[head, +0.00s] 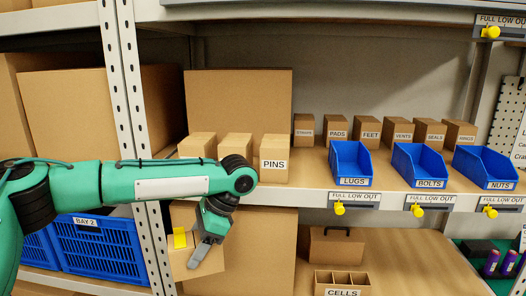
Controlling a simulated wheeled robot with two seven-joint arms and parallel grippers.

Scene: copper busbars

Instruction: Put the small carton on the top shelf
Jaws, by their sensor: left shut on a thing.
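A shelf (390,186) at mid height carries boxes and bins. Only the edge of a higher shelf (350,8) shows at the top. My right gripper is not in view.
A PINS carton (274,158) and two similar cartons stand behind my forearm, before a large box (240,95). Blue LUGS (351,165), BOLTS (420,167) and NUTS (485,168) bins line the shelf. A perforated upright (120,80) stands left. A CELLS tray (342,283) is below.

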